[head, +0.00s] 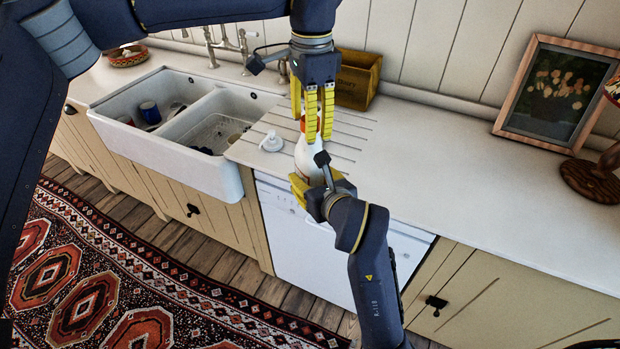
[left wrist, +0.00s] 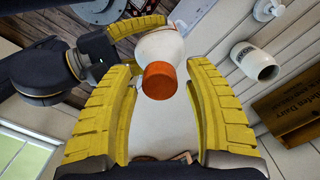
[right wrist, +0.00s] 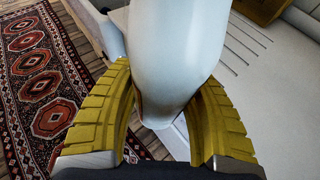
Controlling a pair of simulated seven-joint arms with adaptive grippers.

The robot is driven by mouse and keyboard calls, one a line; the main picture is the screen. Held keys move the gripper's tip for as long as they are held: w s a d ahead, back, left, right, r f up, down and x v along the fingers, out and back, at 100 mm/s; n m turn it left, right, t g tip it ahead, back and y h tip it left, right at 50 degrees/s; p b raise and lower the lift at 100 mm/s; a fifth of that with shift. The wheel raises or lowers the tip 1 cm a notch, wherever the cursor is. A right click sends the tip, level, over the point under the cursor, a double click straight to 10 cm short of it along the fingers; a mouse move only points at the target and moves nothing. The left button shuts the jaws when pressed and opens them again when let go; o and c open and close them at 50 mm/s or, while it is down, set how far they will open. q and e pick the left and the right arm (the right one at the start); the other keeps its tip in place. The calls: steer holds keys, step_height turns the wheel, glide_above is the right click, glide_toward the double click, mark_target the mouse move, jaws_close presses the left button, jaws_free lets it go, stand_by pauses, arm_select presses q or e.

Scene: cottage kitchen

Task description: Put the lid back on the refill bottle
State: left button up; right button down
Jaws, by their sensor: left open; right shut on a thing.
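The white refill bottle (head: 306,160) is held above the counter's front part, and it fills the top of the right wrist view (right wrist: 178,50). My right gripper (head: 305,188) is shut on its lower body. The orange lid (left wrist: 158,80) is at the bottle's neck end in the left wrist view; I cannot tell whether it is seated fully. My left gripper (head: 318,132) points down from above, open, with its fingers on either side of the lid. In the head view the fingers hide most of the lid.
A white pump top (head: 271,142) stands on the ribbed drainboard. A white jar (left wrist: 254,64) with dark lettering and a wooden crate (head: 358,80) are behind. The double sink (head: 180,170) is left; a framed picture (head: 556,92) is right. The counter between is clear.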

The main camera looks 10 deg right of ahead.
arm_select(q)
jaws_close()
steer(key=m, duration=2.6)
steer(key=shift+m, duration=0.4)
steer(key=m, duration=0.6)
steer(key=shift+f, duration=0.1)
steer(key=m, duration=0.7)
steer(key=shift+m, duration=0.4)
steer(key=m, duration=1.2)
steer(key=shift+c, duration=1)
jaws_free()
